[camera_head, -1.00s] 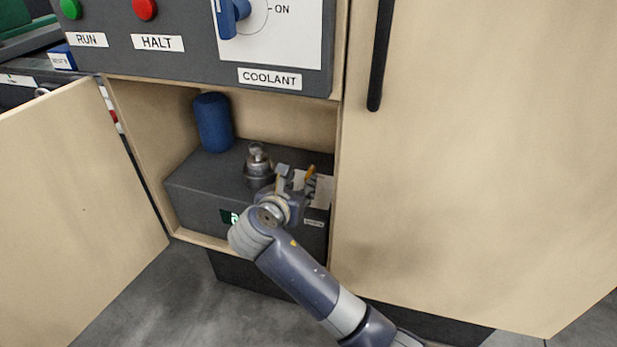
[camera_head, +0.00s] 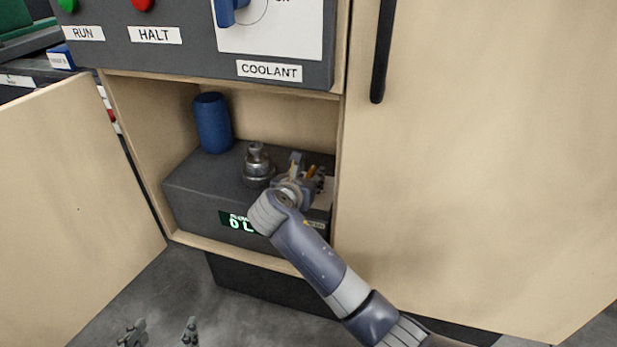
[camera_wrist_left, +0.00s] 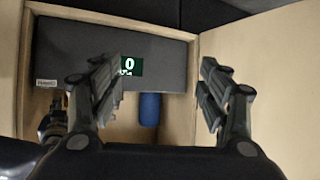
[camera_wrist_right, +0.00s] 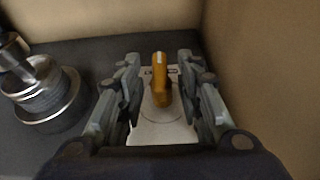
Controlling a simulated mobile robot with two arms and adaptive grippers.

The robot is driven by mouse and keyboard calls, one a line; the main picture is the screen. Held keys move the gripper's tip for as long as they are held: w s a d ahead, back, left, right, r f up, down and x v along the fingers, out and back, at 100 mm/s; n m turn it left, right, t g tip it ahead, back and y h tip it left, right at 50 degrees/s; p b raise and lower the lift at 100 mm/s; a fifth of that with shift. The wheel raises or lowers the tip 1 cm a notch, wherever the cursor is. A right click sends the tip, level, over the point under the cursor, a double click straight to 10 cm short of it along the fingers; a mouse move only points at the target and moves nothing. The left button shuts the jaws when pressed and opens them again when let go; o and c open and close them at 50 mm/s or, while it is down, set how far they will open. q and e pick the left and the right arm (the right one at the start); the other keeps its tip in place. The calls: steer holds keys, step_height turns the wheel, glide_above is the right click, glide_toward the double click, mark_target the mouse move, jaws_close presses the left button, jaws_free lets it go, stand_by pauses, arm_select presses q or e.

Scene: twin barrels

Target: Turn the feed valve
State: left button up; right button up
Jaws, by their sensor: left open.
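An orange lever handle (camera_wrist_right: 161,80), which appears to be the feed valve, stands on a pale plate (camera_wrist_right: 163,128) on top of a dark grey box in the cabinet. In the head view it is mostly hidden by my right gripper (camera_head: 307,170). The right wrist view shows that gripper (camera_wrist_right: 158,75) open, one finger on each side of the handle, with gaps visible between fingers and handle. My left gripper (camera_head: 162,332) is open and empty at the bottom of the head view, in front of the cabinet. It also shows in the left wrist view (camera_wrist_left: 162,75).
A metal stepped fitting (camera_head: 257,166) stands left of the handle on the dark grey box (camera_head: 200,200), which has a lit display (camera_head: 238,222). A blue cylinder (camera_head: 213,123) stands behind. An open door (camera_head: 75,210) is at left, a closed door (camera_head: 480,150) at right.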

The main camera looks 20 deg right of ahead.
steer(key=shift+c, duration=0.3)
jaws_close()
